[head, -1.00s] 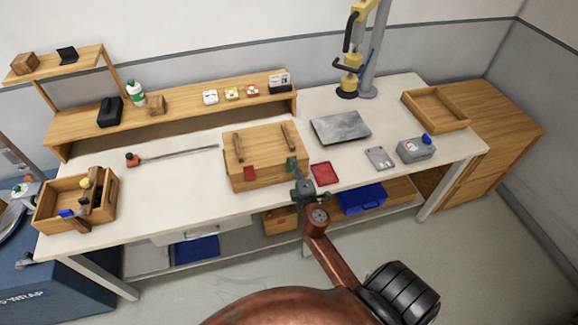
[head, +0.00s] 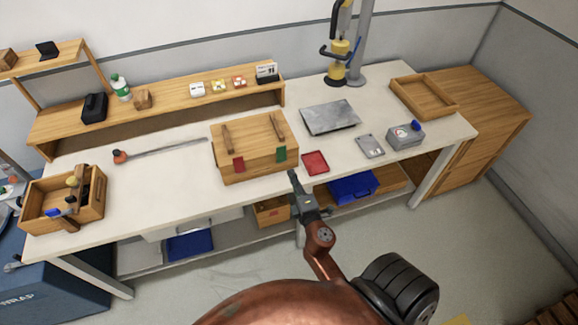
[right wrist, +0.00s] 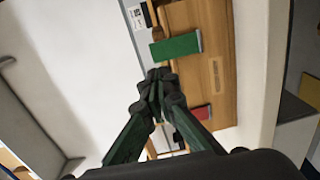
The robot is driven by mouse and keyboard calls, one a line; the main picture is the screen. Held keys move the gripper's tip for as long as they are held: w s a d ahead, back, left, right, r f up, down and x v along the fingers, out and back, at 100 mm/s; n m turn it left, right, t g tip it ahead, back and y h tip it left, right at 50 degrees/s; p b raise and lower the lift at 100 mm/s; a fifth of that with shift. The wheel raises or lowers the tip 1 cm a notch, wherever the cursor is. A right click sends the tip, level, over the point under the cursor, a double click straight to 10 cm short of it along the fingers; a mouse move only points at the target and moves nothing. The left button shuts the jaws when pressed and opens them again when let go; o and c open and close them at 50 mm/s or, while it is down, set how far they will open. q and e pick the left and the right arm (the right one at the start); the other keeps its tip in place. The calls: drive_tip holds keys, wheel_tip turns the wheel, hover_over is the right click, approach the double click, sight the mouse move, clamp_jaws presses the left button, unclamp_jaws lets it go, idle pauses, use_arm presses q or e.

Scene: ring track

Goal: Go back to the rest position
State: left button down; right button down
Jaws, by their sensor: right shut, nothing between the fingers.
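My right gripper (head: 293,178) is in front of the workbench's front edge, below and right of the wooden box. It is shut and empty; its closed fingertips also show in the right wrist view (right wrist: 157,78). My right arm reaches up from the bottom of the head view. My left gripper is not in view.
A tool caddy (head: 90,210) stands at the left. Below are blue bins (head: 352,187). The floor in front is clear.

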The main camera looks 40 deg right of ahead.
drive_tip(key=shift+v, duration=1.7)
drive_tip(key=s+a+f+m+g+y, duration=0.2)
drive_tip(key=s+f, duration=0.1)
drive_tip(key=f, duration=1.1)
drive_tip(key=s+a+f+m+g+y, duration=0.1)
drive_tip(key=s+a+f+m+g, duration=0.15)
drive_tip(key=f, duration=1.15)
drive_tip(key=s+a+f+m+g+y, duration=0.1)
drive_tip(key=s+f+g+y, duration=0.15)
drive_tip(key=f, duration=1.05)
drive_tip(key=s+a+f+m+g, duration=0.2)
drive_tip(key=s+f+m+g, duration=0.25)
drive_tip(key=s+f, duration=1.25)
drive_tip(key=s+f+m+g, duration=0.1)
drive_tip(key=s+f+g, duration=0.1)
drive_tip(key=s, duration=0.6)
drive_tip(key=s+f+m+g, duration=0.1)
drive_tip(key=s+f, duration=0.3)
drive_tip(key=s, duration=0.5)
drive_tip(key=shift+f+g+y, duration=0.2)
drive_tip(key=shift+g+y, duration=0.25)
drive_tip(key=shift+g, duration=0.1)
